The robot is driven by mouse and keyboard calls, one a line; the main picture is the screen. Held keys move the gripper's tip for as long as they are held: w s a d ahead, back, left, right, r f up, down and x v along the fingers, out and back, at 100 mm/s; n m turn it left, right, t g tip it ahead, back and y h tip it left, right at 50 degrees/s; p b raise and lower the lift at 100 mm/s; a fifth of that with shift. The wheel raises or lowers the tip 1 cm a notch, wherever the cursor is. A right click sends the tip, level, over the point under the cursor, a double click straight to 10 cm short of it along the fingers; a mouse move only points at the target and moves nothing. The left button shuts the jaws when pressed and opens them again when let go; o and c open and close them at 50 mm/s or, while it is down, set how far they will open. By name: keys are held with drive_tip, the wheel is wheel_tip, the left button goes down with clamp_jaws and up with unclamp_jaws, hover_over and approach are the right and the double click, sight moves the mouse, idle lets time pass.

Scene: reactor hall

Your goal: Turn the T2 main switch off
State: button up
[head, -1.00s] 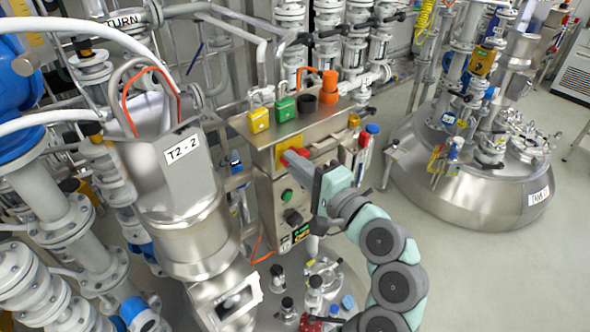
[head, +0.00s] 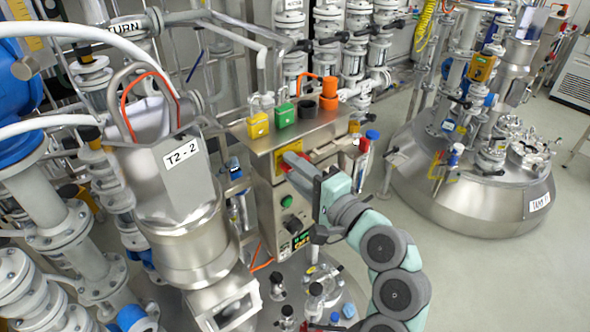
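The steel switch box (head: 268,207) stands in the middle of the head view. A yellow plate (head: 288,156) with a red switch handle (head: 285,169) sits near the top of its front face. My gripper (head: 299,162) reaches in from the right at this handle, its grey fingers over or around it. The fingers cover most of the handle, so its angle is hidden. I cannot tell whether the fingers are closed on it. A green button (head: 286,201) and a black knob (head: 291,224) sit below on the same face.
Yellow (head: 258,126) and green (head: 284,115) padlocks and an orange cylinder (head: 328,92) stand on the box top. The T2-2 steel vessel (head: 180,200) is close on the left. Another steel tank (head: 480,206) stands at right, with open floor in front.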

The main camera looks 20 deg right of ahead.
drive_tip(key=shift+s, duration=0.1)
drive_tip(key=v, duration=1)
drive_tip(key=shift+s, duration=0.3)
drive_tip(key=shift+d, duration=0.15)
